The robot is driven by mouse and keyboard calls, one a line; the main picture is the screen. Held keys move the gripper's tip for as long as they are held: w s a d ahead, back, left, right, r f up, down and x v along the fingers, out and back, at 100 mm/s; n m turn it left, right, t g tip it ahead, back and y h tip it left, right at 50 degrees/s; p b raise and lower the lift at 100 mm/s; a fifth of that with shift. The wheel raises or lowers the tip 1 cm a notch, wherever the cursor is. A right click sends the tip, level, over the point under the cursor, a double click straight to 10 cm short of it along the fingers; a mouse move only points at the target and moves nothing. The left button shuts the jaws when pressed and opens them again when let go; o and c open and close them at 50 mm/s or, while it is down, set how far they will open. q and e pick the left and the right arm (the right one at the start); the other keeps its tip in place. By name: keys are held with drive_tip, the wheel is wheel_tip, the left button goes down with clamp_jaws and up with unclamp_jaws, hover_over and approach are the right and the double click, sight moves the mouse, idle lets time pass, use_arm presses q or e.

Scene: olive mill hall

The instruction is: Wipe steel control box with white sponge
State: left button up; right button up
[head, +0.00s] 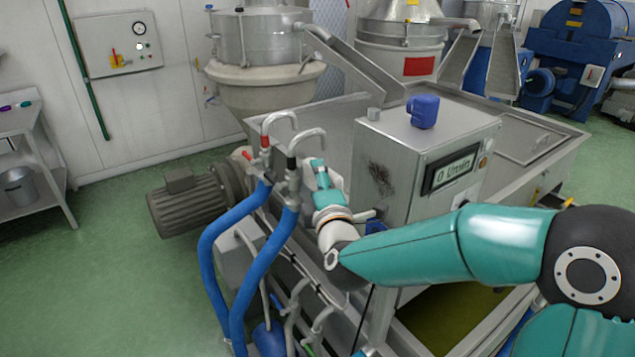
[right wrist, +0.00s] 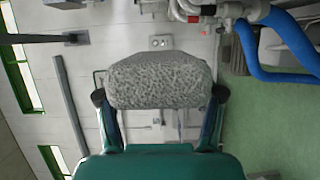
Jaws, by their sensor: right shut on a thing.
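The steel control box (head: 408,186) stands on the machine, with a display on its front face and a dark smudge (head: 381,178) on its left face. My right gripper (head: 322,176) is left of that face, apart from the smudge. In the right wrist view, the right gripper is shut on the white sponge (right wrist: 160,78), which looks greyish and speckled between the two fingers. In the head view the sponge is mostly hidden by the gripper. I cannot tell whether it touches the box.
A blue mug (head: 423,111) stands on top of the box. Metal taps with blue hoses (head: 262,230) rise just left of my right gripper. A grey motor (head: 185,205) sits farther left. Green floor (head: 95,270) is clear at the left.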

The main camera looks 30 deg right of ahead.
drive_tip(key=d, duration=0.2)
drive_tip(key=d+b, duration=0.1)
drive_tip(key=d, duration=0.2)
drive_tip(key=shift+w+d+r, duration=0.2)
